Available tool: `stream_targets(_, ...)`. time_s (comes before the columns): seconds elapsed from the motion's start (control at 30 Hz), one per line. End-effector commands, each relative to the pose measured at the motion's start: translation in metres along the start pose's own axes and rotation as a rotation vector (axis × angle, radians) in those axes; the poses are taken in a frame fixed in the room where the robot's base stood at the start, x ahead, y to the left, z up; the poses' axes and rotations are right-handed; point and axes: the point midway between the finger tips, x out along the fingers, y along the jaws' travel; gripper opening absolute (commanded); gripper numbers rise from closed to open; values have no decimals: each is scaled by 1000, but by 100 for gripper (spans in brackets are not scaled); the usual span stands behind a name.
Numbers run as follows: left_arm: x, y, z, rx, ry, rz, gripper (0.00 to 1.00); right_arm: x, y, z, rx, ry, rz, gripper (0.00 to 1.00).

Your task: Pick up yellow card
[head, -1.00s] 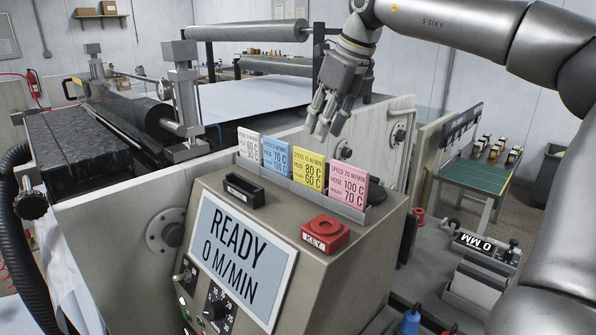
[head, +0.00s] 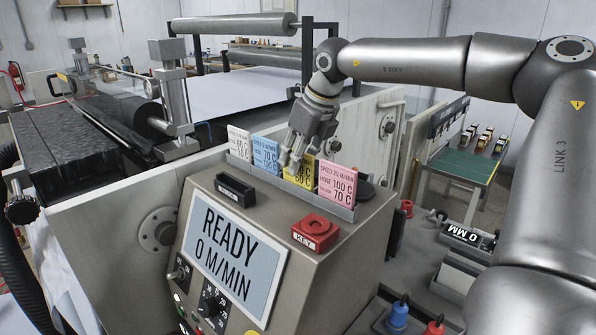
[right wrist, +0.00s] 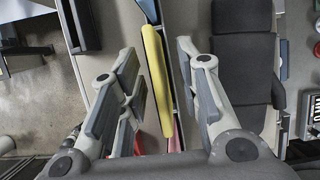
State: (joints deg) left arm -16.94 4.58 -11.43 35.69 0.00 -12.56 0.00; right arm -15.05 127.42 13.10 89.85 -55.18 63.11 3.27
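The yellow card (head: 302,181) stands upright in the card rack (head: 335,209) on top of the machine's console, between the blue card (head: 265,154) and the pink card (head: 337,184). My right gripper (head: 293,164) is at the top of the yellow card and hides part of it. In the right wrist view the yellow card (right wrist: 156,80) shows edge-on between the fingers of my right gripper (right wrist: 163,75). The fingers are open, with a gap to the card on each side. My left gripper is in no view.
A white card (head: 239,143) stands at the rack's left end. A black slot block (head: 235,189) and a red key block (head: 315,232) sit on the console in front of the rack. The machine's side plate (head: 365,130) rises behind it.

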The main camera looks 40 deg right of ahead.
Motion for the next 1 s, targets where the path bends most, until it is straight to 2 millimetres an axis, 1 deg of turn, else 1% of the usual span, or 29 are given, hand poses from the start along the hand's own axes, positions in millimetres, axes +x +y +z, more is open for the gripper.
stream_targets(0.03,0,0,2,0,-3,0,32,0,0,0,0,0,0,23)
stream_targets(0.2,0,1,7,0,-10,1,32,0,0,0,0,0,0,1)
stream_targets(0.23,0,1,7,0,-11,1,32,0,0,0,0,0,0,0)
stream_targets(0.57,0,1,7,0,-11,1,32,-1,0,0,0,0,0,0)
stream_targets(0.73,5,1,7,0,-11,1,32,-6,0,3,0,-3,-2,0)
stream_targets(0.93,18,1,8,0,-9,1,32,-26,0,11,0,-5,-3,0)
stream_targets(0.97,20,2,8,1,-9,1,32,-30,1,12,0,-5,-2,0)
stream_targets(1.0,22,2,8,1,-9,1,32,-38,7,12,-3,-5,-3,0)
